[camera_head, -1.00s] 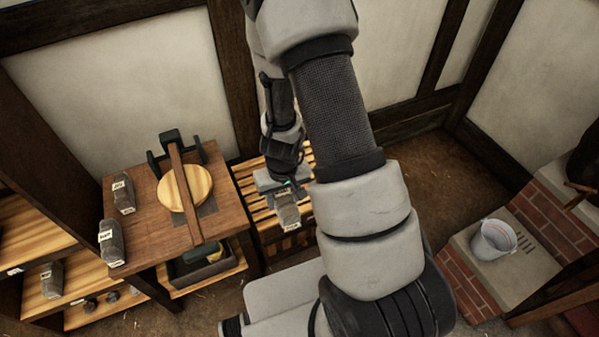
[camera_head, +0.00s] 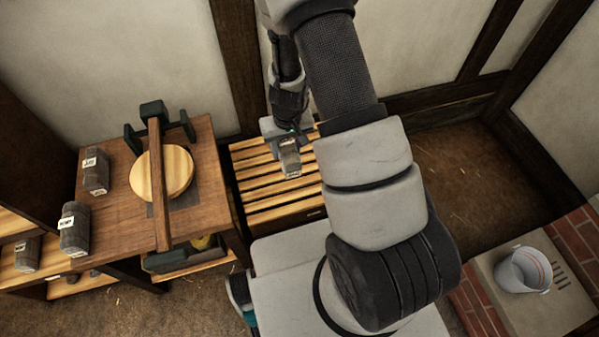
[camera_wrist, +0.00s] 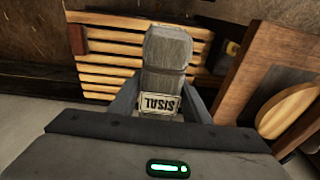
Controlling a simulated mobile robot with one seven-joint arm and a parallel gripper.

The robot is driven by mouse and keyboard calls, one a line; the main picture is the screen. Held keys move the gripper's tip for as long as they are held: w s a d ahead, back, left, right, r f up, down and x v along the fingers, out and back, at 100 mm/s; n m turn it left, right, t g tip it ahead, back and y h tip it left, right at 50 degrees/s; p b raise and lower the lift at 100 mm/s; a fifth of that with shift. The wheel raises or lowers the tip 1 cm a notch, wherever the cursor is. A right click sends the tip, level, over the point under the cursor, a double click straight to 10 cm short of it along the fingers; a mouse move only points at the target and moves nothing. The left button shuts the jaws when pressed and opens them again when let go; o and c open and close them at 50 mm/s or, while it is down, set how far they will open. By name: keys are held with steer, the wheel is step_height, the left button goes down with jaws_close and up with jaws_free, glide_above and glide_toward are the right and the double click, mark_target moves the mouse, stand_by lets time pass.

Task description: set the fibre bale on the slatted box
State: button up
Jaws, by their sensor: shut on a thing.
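The slatted box (camera_head: 262,206) has a top of pale wooden slats with dark gaps. The bale appears over the far right part of that top in the head view. The slats also show behind the bale in the wrist view (camera_wrist: 108,60). I cannot tell whether the bale touches them. My arm hides the box's right side.
Left of the box stands a wooden table (camera_head: 125,225) with a round wooden disc (camera_head: 162,174) under a beam. Two other labelled grey bales (camera_head: 95,171) (camera_head: 75,229) stand on it. A bucket (camera_head: 523,270) stands far right. The near slats are bare.

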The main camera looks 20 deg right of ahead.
steer(key=w+f+b, duration=0.2)
steer(key=f+b, duration=0.2)
steer(key=f, duration=0.4)
steer(key=w+f+b, duration=0.3)
steer(key=f+b, duration=0.2)
steer(key=f, duration=0.3)
steer(key=w+f+b, duration=0.3)
steer(key=f+b, duration=0.2)
steer(key=f, duration=0.3)
steer(key=shift+d+f, duration=0.25)
steer(key=shift+f, duration=0.05)
steer(key=shift+f+b, duration=0.6)
steer(key=shift+f, duration=1.4)
steer(key=shift+f, duration=0.15)
steer(key=o, duration=1.1)
steer(key=shift+o, duration=0.2)
